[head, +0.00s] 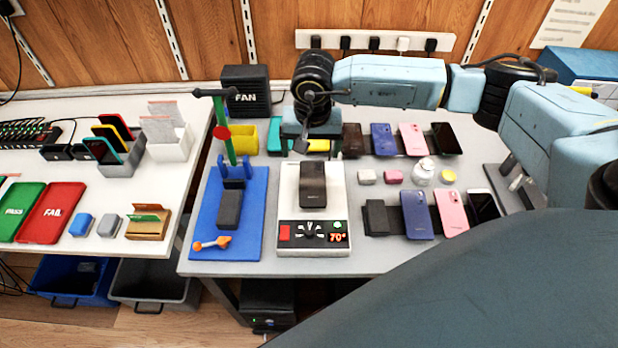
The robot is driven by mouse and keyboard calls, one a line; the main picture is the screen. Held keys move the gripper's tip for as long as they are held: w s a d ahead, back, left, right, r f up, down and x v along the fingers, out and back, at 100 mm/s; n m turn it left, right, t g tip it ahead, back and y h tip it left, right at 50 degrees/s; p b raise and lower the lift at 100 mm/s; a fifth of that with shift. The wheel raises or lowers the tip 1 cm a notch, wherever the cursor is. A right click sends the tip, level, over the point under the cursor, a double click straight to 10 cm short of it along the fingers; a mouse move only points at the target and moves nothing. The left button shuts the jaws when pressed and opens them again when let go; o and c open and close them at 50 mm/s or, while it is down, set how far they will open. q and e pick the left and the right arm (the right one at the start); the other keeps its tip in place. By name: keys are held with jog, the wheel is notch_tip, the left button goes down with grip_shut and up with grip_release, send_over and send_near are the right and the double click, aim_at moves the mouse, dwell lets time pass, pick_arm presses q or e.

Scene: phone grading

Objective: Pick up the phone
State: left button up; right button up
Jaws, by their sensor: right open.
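A dark phone (312,184) lies lengthwise on the white heating plate (286,205), whose front panel has a dial and a red 70° display. Several other phones lie in two rows to its right, among them a blue phone (382,139), a pink phone (412,138) and a black phone (446,139) at the back, and a purple-blue phone (416,214) in front. My right gripper (308,138) is open above the table, behind the dark phone and apart from it. My left gripper is out of view.
A black fan box (245,88) stands behind. Small jars (424,172) stand between the phone rows.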

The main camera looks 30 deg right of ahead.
aim_at(313, 182)
jog(key=f, duration=0.4)
jog(key=w+d+f, duration=0.1)
jog(key=f, duration=0.8)
jog(key=shift+w+d, duration=0.2)
jog(key=shift+d, duration=0.05)
jog(key=c, duration=1.1)
